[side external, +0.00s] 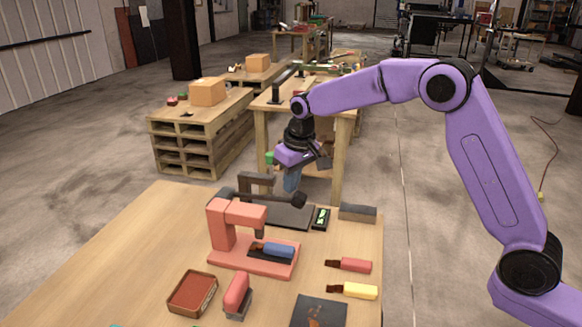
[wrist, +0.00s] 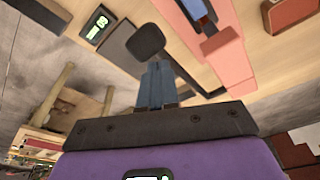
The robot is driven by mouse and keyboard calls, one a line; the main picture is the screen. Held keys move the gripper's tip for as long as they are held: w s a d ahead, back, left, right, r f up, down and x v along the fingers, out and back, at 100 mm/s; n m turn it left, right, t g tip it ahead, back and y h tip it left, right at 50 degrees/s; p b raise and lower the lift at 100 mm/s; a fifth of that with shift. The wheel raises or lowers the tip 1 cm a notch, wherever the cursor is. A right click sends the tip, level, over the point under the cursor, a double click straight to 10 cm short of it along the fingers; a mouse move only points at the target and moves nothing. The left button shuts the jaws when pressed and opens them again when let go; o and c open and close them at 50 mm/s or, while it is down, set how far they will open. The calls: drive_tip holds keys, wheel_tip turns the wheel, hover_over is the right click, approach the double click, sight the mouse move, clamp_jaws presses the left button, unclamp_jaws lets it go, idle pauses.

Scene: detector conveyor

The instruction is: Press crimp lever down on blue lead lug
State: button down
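The pink crimp press (side external: 222,228) stands on the table. Its dark lever (side external: 262,197) runs roughly level to the right and ends in a black knob (side external: 299,199). The blue lead (side external: 279,250) lies on the press base, its lug end under the press head; part of it shows in the wrist view (wrist: 194,8). My gripper (side external: 290,188) points down close above the knob. In the wrist view its blue fingers (wrist: 155,68) are together and empty, with the knob (wrist: 145,40) just beyond their tips. I cannot tell whether they touch it.
A red lead (side external: 355,265) and a yellow lead (side external: 360,290) lie right of the press. A red-brown tray (side external: 192,294) and a red-handled block (side external: 236,295) stand in front. A small green-screen device (side external: 320,218) and a grey block (side external: 357,213) stand behind. The left tabletop is clear.

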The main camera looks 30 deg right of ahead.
wheel_tip(320, 180, up, 11)
idle(1.2)
drive_tip(key=s+f+n+g, duration=0.1)
drive_tip(key=s+f+n, duration=0.15)
drive_tip(key=s, duration=0.85)
drive_tip(key=s+f+n, duration=0.1)
drive_tip(key=s+n, duration=0.2)
drive_tip(key=s, duration=0.7)
drive_tip(key=s+d+f+n, duration=0.2)
drive_tip(key=s+d, duration=0.4)
drive_tip(key=s, duration=0.4)
drive_tip(key=s+d+f+n+g, duration=0.1)
drive_tip(key=s+d+f+n, duration=0.1)
drive_tip(key=s+d+f, duration=0.2)
drive_tip(key=s+d, duration=0.3)
drive_tip(key=s, duration=0.4)
drive_tip(key=shift+f, duration=0.3)
